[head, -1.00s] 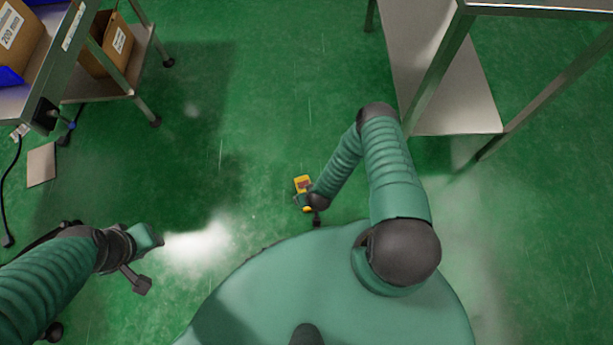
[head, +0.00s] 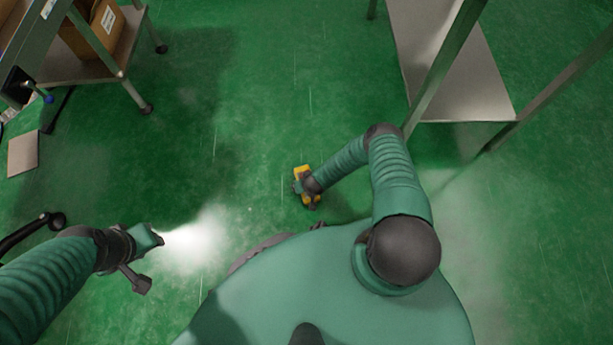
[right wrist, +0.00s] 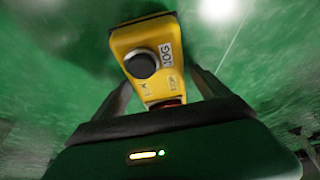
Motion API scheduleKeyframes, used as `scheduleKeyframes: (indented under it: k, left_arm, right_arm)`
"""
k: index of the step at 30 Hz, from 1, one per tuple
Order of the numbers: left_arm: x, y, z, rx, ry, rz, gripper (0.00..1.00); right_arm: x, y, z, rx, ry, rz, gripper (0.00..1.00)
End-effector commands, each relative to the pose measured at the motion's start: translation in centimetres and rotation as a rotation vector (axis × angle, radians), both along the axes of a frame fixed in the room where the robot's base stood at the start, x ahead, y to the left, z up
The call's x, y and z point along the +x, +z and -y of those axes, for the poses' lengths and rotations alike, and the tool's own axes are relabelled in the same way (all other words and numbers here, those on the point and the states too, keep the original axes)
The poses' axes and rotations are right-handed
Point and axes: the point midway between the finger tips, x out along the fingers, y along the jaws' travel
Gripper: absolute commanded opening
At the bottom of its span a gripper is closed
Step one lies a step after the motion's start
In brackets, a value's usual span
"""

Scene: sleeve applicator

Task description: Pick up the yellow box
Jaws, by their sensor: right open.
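The yellow box (head: 302,170) is low over or on the green floor, at the tip of my right arm in the head view; I cannot tell if it touches the floor. In the right wrist view the yellow box (right wrist: 150,38) shows a round black knob, a "JOG" label and a red part near its lower end. My right gripper (head: 299,187) is open, its dark fingers (right wrist: 162,80) on either side of the box's lower part. Contact is unclear. My left gripper (head: 148,243) is far left of the box, its jaw opening unclear.
A metal table (head: 455,85) with a low shelf stands at the upper right. A metal rack (head: 125,72) with a cardboard box (head: 95,32) is at the upper left. A flat tan piece (head: 23,153) lies on the floor there. The floor around the yellow box is clear.

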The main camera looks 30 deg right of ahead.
Motion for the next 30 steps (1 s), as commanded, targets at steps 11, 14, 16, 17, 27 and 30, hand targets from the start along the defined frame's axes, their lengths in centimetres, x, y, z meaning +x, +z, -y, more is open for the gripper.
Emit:
scheduleKeyframes:
  k: [11, 14, 16, 17, 27, 30]
  left_arm:
    - [0.02, 0.14, 0.01, 0.000, 0.000, 0.001, 0.36]
    - [0.02, 0.14, 0.01, 0.000, 0.000, 0.001, 0.36]
    - [0.02, 0.13, 0.01, 0.000, 0.000, 0.001, 0.36]
    - [0.02, 0.13, 0.01, 0.000, 0.000, 0.001, 0.36]
    - [0.01, 0.14, 0.01, 0.000, 0.000, 0.000, 0.36]
    - [0.01, 0.16, 0.01, 0.000, 0.000, 0.000, 0.36]
  right_arm:
    - [-0.02, 0.14, 0.00, -0.001, 0.001, 0.000, 0.47]
    - [-0.01, 0.14, 0.00, 0.000, 0.000, 0.000, 0.34]
    - [0.00, 0.14, 0.00, 0.000, 0.000, 0.000, 0.25]
    - [0.00, 0.14, 0.00, 0.000, 0.000, 0.000, 0.21]
    - [0.07, 0.18, 0.03, -0.001, 0.000, 0.002, 0.00]
    - [0.07, 0.21, 0.04, -0.001, 0.001, 0.002, 0.00]
